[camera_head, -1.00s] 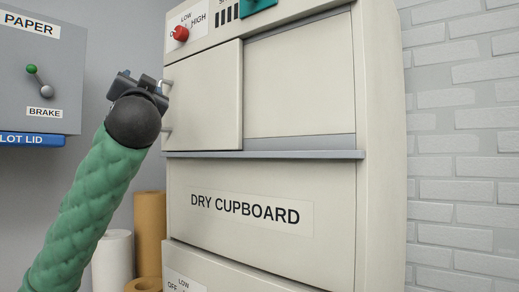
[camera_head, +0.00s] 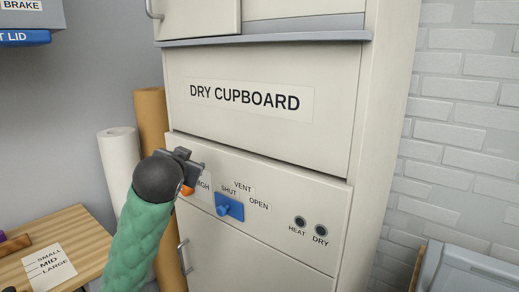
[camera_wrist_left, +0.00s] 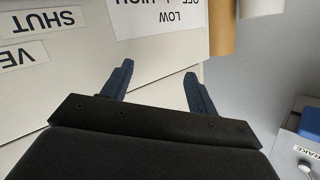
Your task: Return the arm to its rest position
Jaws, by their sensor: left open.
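My left arm has a green padded sleeve (camera_head: 140,240) and a dark round wrist. My left gripper (camera_head: 190,163) is in front of the lower control panel of the dry cupboard (camera_head: 258,133), in the head view. In the left wrist view, the two blue-grey fingers of my left gripper (camera_wrist_left: 160,84) stand apart with nothing between them. Whether the gripper touches the panel is unclear. An orange part (camera_head: 187,190) shows just below the gripper and is mostly hidden. My right gripper is not in view.
The panel has a blue vent knob (camera_head: 229,206) and dark HEAT and DRY lamps (camera_head: 300,222). A grey ledge (camera_head: 265,39) juts out above. White (camera_head: 119,160) and brown (camera_head: 151,115) rolls stand at left. A wooden table (camera_head: 55,230) is lower left. A grey bin (camera_head: 465,270) is lower right.

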